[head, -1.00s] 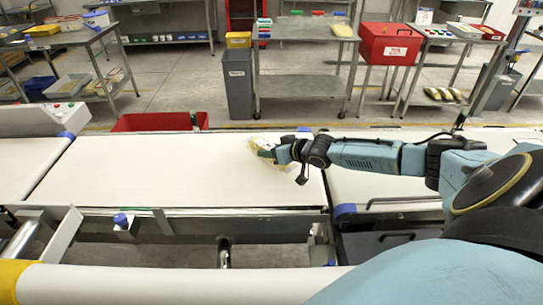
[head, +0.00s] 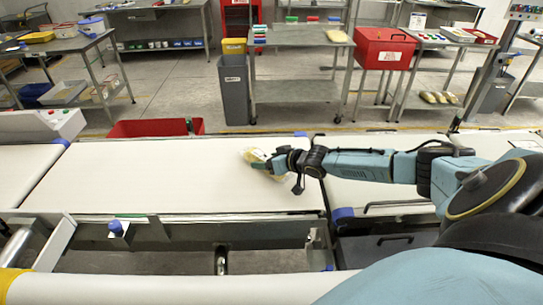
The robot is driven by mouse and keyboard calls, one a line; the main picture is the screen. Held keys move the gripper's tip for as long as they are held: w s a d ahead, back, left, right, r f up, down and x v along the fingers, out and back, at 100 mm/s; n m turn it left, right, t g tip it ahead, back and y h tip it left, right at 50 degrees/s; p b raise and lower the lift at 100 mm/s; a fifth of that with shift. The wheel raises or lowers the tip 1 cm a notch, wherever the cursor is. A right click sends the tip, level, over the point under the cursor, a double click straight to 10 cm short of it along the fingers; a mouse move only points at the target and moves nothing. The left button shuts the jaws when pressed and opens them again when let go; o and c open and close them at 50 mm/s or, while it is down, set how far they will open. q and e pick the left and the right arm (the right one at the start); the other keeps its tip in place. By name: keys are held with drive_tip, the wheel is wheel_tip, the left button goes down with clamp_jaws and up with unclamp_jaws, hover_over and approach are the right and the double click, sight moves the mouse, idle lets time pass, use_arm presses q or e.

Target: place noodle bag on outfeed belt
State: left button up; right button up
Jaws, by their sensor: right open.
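A pale yellow noodle bag (head: 256,158) lies near the right end of the middle white belt (head: 140,180). My right gripper (head: 272,164) is at the bag's right side, reaching in from the right low over the belt. It is open, with its fingers at the bag's edge; part of the bag is hidden behind it. I cannot tell whether the fingers touch the bag. My left gripper is not in view.
Another white belt (head: 375,192) continues to the right, partly under my right arm, and one (head: 22,168) to the left. A red bin (head: 150,128) stands behind the middle belt. Most of the middle belt is clear. Tables, a grey bin (head: 235,93) and a red box (head: 384,46) stand further back.

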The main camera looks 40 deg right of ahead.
drive_tip(key=shift+r, duration=0.25)
drive_tip(key=p+v, duration=0.5)
drive_tip(key=v, duration=0.7)
drive_tip(key=shift+s+f, duration=0.1)
drive_tip(key=shift+f, duration=0.05)
idle(0.4)
